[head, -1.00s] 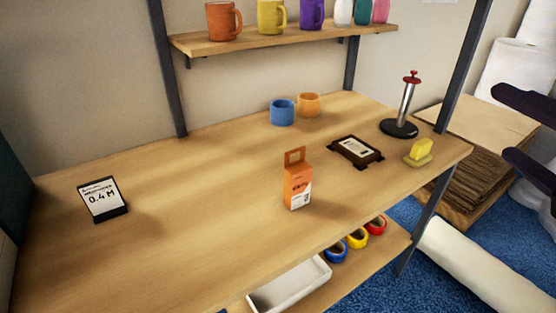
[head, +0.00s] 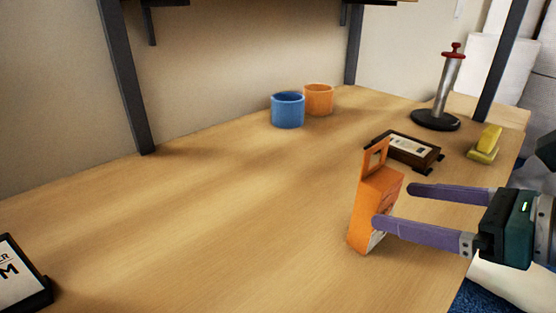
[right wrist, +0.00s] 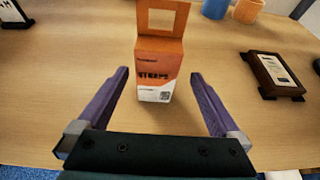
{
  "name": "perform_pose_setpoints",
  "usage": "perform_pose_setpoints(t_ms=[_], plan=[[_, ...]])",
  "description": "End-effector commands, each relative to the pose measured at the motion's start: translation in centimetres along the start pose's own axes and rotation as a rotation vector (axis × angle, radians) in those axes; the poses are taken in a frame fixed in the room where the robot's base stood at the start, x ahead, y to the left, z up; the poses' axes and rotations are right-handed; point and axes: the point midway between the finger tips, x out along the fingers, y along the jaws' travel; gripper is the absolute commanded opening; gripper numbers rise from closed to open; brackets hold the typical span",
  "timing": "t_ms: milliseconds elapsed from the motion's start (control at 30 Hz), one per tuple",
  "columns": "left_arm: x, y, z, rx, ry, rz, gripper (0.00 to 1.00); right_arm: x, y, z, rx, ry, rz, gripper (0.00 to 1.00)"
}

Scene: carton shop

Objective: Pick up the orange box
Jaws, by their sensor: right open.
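The orange box (head: 372,205) stands upright on the wooden table, with a hang tab with a window at its top. My right gripper (head: 392,205) is open beside it, and its near finger overlaps the lower part of the box in the head view. In the right wrist view the box (right wrist: 160,65) stands just ahead of the gap between the two purple fingers of the gripper (right wrist: 158,78). The fingers do not hold it. My left gripper is out of view.
A blue cup (head: 288,110) and an orange cup (head: 319,99) stand farther back. A metal post on a black base (head: 435,120) and a yellow block (head: 487,141) are at the right.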

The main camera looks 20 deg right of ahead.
Motion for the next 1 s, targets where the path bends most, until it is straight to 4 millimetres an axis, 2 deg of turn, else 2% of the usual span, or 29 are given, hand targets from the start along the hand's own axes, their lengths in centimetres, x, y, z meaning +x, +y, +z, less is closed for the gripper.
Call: perform_pose_setpoints(t_ms=[100, 367, 700, 1000], plan=[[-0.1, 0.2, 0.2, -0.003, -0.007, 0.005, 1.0, 1.8, 0.0, 0.2, 0.001, -0.004, 0.0, 1.0], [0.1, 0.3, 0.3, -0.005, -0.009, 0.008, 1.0, 4.0, 0.1, 0.1, 0.003, -0.003, 0.0, 1.0], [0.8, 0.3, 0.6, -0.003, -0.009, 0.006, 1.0, 8.5, 0.4, -0.1, 0.004, -0.004, 0.001, 1.0], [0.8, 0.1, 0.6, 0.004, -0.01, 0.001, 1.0, 8.8, 0.4, 0.0, 0.002, -0.002, 0.001, 0.98]])
